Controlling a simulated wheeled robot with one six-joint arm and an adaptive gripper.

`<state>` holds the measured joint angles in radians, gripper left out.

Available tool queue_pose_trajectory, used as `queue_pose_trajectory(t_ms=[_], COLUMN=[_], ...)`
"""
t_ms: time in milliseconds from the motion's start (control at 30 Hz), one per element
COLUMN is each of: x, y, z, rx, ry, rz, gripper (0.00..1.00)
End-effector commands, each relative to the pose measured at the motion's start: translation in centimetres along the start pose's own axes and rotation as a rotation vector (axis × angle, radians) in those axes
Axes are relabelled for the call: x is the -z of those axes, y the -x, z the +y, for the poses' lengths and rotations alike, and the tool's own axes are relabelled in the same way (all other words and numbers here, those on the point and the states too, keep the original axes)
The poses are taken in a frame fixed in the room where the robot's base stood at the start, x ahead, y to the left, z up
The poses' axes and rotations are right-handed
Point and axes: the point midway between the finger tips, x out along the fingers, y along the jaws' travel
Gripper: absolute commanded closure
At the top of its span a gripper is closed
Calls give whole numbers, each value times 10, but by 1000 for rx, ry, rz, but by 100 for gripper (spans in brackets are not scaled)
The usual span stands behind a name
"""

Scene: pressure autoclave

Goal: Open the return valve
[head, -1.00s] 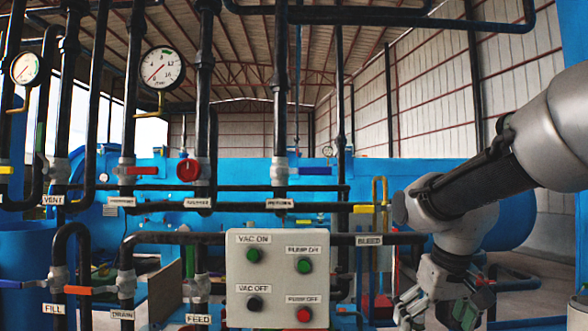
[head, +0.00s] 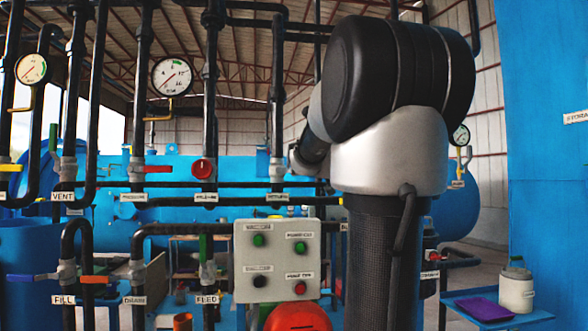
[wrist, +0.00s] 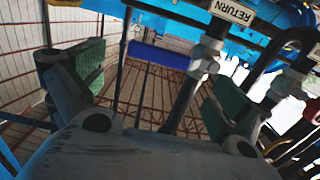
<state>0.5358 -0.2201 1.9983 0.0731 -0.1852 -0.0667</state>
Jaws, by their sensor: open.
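The return valve shows in the wrist view as a grey body (wrist: 205,55) on a dark pipe, under a label (wrist: 232,12) reading RETURN. Its blue lever (wrist: 160,60) sticks out sideways from the body, across the pipe's line. My gripper (wrist: 153,80) is open, with green-padded fingers on either side of the picture. The lever appears between the fingers, beyond them; I see no contact. In the head view a grey valve body (head: 277,168) stands just left of my arm. Its lever and my gripper are hidden behind my arm there.
A red-handled valve (head: 137,168) and a red-knobbed valve (head: 205,169) stand to the left. A control box (head: 276,260) with several buttons is below. Pipes run close all around. A small blue table (head: 520,318) with a white jar (head: 516,288) stands at the right.

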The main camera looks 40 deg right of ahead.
Motion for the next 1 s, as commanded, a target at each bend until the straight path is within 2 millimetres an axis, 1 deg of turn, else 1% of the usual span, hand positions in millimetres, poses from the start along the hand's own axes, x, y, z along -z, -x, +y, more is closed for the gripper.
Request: queue_pose_trajectory(t_ms=[67,167,400,500,667,900,967,1000], x=[5,6,6,6,7,7,7,7], y=[-3,-14,-55,-68,-77,-78,-78,-78], z=[0,0,0,0,0,0,0,0], rx=[-1,-1,-1,-1,0,0,0,0], ry=[3,5,5,5,4,5,5,5], rz=[20,25,23,23,23,22,22,22], gripper=[0,0,0,0,0,0,11,18])
